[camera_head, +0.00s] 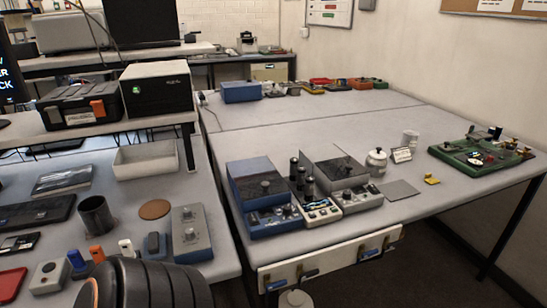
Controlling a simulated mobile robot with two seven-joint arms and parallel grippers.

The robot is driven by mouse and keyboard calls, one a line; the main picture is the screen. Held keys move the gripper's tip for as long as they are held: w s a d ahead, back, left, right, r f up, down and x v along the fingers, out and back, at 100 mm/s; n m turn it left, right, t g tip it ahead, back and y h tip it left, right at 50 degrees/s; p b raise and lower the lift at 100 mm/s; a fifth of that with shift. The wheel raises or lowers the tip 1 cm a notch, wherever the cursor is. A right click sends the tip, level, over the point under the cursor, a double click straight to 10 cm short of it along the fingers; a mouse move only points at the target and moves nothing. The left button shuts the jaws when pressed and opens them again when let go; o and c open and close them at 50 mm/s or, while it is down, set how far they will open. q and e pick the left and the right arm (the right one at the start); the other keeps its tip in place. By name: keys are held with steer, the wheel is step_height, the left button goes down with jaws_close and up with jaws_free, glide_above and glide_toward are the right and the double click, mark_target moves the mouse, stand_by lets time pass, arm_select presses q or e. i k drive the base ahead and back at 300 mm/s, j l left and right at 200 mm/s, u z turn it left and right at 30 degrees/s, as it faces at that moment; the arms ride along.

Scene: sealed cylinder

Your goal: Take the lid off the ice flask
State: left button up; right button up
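A squat white jar (376,164), which looks like the ice flask, stands upright on the right-hand table. Its lid (377,154) has a dark knob and sits on top of the jar. The contents are hidden. Neither of my grippers is in view. A black ribbed part at the bottom left looks like one of my arm links.
A grey metal box (341,170) stands left of the jar. A small card (401,155) and a clear beaker (411,138) stand to its right, near a green board (480,155). A flat grey plate (400,189) lies in front. The table behind is mostly clear.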

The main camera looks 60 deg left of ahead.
mark_target(378, 154)
steer(key=u, duration=1.7)
